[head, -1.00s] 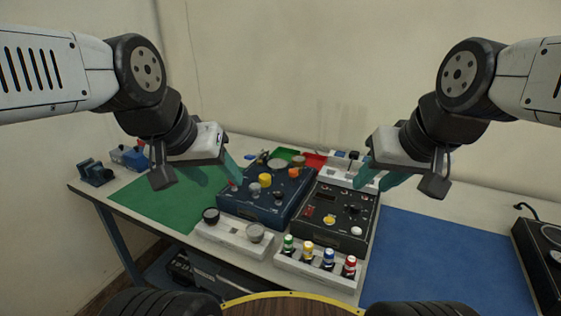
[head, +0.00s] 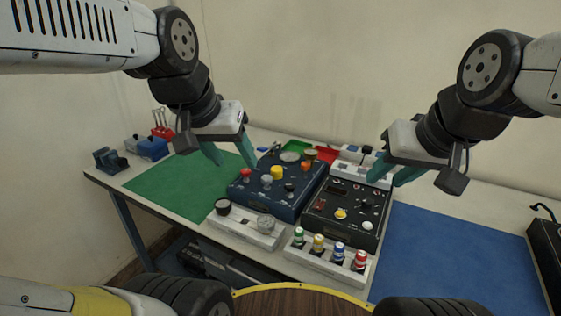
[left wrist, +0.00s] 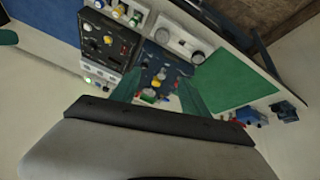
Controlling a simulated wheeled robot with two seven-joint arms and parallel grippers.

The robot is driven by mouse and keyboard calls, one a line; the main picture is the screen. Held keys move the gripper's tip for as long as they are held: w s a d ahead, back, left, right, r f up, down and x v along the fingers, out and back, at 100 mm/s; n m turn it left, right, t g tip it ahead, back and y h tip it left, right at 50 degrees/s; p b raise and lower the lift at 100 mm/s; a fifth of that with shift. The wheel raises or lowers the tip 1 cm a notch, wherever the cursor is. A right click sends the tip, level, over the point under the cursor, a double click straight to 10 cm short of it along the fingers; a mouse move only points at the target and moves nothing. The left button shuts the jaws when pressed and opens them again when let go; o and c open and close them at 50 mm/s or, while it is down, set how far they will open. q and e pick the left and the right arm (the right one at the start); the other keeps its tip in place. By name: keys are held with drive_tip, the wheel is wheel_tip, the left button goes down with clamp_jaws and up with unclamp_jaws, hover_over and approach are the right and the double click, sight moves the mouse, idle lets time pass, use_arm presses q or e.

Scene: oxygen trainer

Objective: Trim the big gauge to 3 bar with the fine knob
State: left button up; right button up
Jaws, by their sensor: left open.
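The blue trainer box (head: 262,199) stands mid-table with a red knob (head: 246,173), a yellow knob (head: 277,172), an orange knob (head: 305,167) and grey knobs on top. A pale round disc (head: 290,157) lies at its far end. A white panel (head: 240,231) in front carries a black round part (head: 222,206) and a grey round part (head: 266,223). I cannot tell which is the big gauge or the fine knob, and no reading is legible. My left gripper (head: 230,154) is open and empty above the blue box's left side. My right gripper (head: 391,173) looks open, above the black box's far right.
A black box (head: 322,226) stands right of the blue one. A white rack (head: 318,262) with several coloured-cap bottles is in front. A green mat (head: 180,186) at left and a blue mat (head: 440,250) at right are clear. Blue items (head: 153,148) stand at far left.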

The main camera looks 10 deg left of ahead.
use_arm(q)
drive_tip(key=w+f+m+g+y, duration=0.1)
drive_tip(key=w+f+m+g, duration=0.15)
drive_tip(key=w, duration=0.95)
drive_tip(key=m+g, duration=0.2)
drive_tip(key=g, duration=0.1)
hover_over(267, 177)
drive_tip(key=shift+y, duration=0.4)
wheel_tip(267, 177, down, 10)
drive_tip(key=shift+r, duration=0.2)
drive_tip(key=shift+f, duration=3.95)
